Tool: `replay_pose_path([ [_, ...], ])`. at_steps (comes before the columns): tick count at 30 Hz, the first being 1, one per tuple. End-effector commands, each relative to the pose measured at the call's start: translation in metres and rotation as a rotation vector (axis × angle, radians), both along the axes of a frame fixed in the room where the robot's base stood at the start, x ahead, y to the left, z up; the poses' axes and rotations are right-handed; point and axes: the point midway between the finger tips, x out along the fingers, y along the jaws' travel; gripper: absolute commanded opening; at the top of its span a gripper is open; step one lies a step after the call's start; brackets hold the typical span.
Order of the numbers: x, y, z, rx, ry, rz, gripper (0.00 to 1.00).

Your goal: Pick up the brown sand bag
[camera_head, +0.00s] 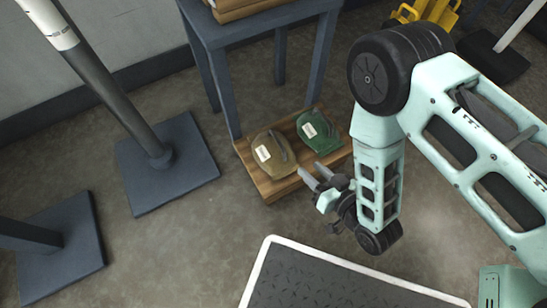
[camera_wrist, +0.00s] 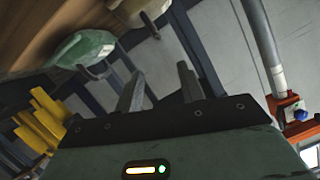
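The brown sand bag (camera_head: 268,160) lies on the left part of a low wooden board (camera_head: 275,187), with a white label and a dark handle on top. A green sand bag (camera_head: 318,136) lies to its right on the same board. My gripper (camera_head: 309,168) is just right of the brown bag, near the board's front edge, with its fingers apart and nothing between them. In the wrist view the open fingers (camera_wrist: 160,72) also show empty. The green bag (camera_wrist: 85,48) shows there at upper left, and a tan bag (camera_wrist: 128,12), partly cut off, at the top.
A dark blue table (camera_head: 225,35) stands over the back of the board, its legs close to the bags. Posts on square dark bases (camera_head: 180,185) stand at left. A dark plate with a white rim (camera_head: 290,275) is at the front. Yellow objects (camera_head: 430,12) are at upper right.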

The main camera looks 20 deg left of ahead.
Motion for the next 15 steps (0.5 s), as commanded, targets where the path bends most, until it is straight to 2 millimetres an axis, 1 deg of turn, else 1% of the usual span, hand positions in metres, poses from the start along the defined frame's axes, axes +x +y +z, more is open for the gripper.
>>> replay_pose_path([
  [1, 0.000, 0.001, -0.006, 0.007, -0.006, 0.002, 0.39],
  [5, 0.009, 0.015, -0.011, 0.016, -0.010, 0.003, 0.39],
  [15, 0.047, 0.071, -0.032, 0.015, -0.009, 0.003, 0.39],
])
